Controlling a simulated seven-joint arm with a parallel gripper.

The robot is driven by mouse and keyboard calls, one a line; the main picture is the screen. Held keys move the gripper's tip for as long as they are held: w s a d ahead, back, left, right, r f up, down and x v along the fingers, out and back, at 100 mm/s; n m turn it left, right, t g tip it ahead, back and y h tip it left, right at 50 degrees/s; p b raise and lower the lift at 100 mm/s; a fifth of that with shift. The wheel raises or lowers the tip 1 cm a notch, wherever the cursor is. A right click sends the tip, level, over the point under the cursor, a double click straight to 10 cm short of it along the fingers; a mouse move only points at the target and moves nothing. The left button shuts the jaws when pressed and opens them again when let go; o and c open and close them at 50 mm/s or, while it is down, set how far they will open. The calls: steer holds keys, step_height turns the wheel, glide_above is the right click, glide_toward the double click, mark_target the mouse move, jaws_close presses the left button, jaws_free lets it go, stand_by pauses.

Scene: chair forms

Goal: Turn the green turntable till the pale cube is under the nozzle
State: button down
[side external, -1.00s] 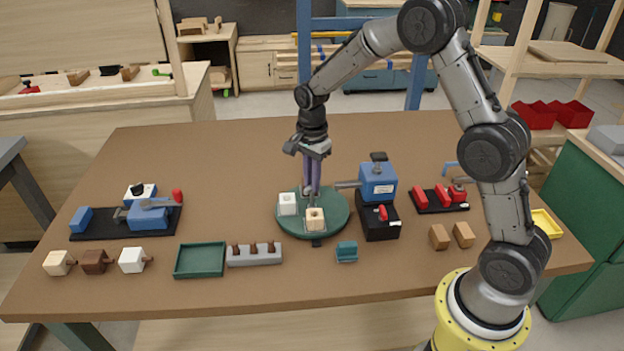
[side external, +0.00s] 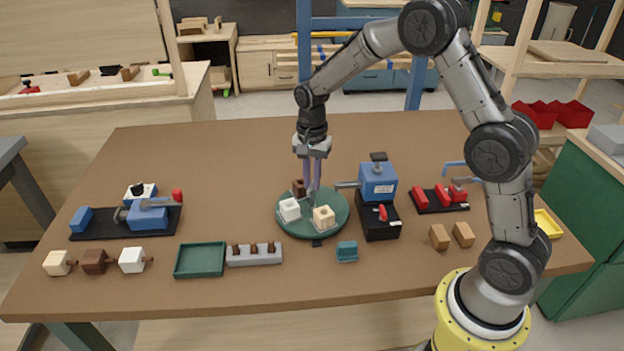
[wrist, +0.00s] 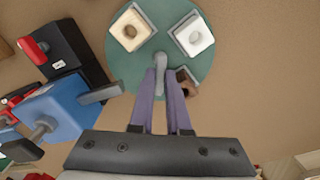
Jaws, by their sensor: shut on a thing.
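The green turntable (side external: 338,222) carries a pale wood-coloured cube (side external: 323,216) at its front right, a white cube (side external: 289,210) at its left and a dark brown cube (side external: 298,187) at the back left. The brown cube is partly hidden by my fingers in the wrist view (wrist: 188,84). A grey nozzle (side external: 346,185) reaches left from the blue machine (side external: 378,184) over the turntable's right edge. The pale cube is apart from it, nearer the front. My gripper (side external: 312,196) points down, shut on the grey handle (wrist: 158,62) at the turntable's middle.
A black base (side external: 381,222) with a red lever stands close to the turntable's right. A teal block (side external: 347,251), a grey pegged rack (side external: 254,255) and a green tray (side external: 200,260) lie in front. The table behind the turntable is clear.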

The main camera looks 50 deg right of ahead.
steer(key=shift+r+n, duration=0.1)
steer(key=shift+n, duration=6.2)
steer(key=shift+w+n, duration=0.1)
steer(key=shift+n, duration=0.5)
steer(key=c, duration=0.9)
jaws_free()
step_height(320, 180, up, 14)
steer(key=shift+f, duration=0.1)
